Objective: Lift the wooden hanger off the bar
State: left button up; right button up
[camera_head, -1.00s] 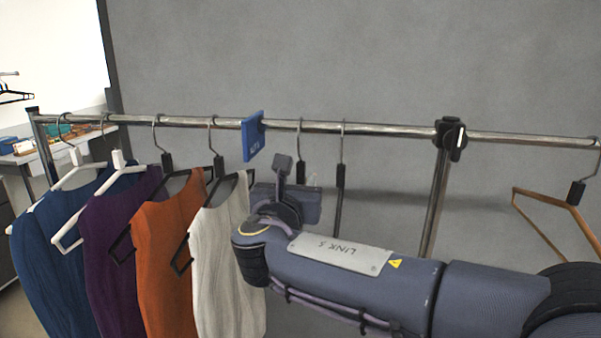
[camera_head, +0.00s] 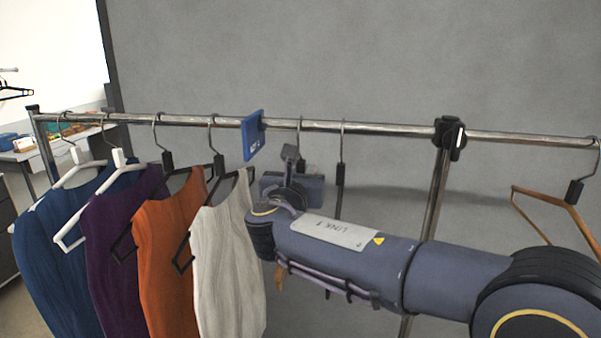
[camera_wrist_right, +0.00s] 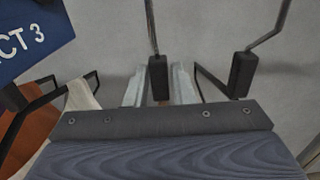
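A brown wooden hanger (camera_head: 545,190) with a black neck hangs from the bar (camera_head: 385,128) at the far right. Two more hooks hang mid-bar; the left one (camera_head: 300,130) runs down behind my right gripper (camera_head: 291,185), and the right one (camera_head: 342,150) is beside it. A small brown piece (camera_head: 279,276) shows below my right arm; I cannot tell which hanger it belongs to. In the right wrist view, the pale fingers of my right gripper (camera_wrist_right: 158,88) stand apart on either side of a hanger's black neck (camera_wrist_right: 158,77). My left gripper is out of view.
A blue sign (camera_head: 253,135) hangs on the bar left of my right gripper. Blue, purple, orange and white garments (camera_head: 225,255) hang further left. A black clamp and upright post (camera_head: 438,190) stand to the right. A table (camera_head: 70,145) is at back left.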

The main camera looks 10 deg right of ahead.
grip_shut()
jog(key=shift+r, duration=0.1)
jog(key=shift+r+p, duration=1.6)
jog(key=shift+r, duration=0.05)
jog(key=shift+s, duration=0.1)
jog(key=shift+b+v, duration=0.3)
jog(key=shift+v, duration=3.6)
jog(key=shift+a, duration=0.1)
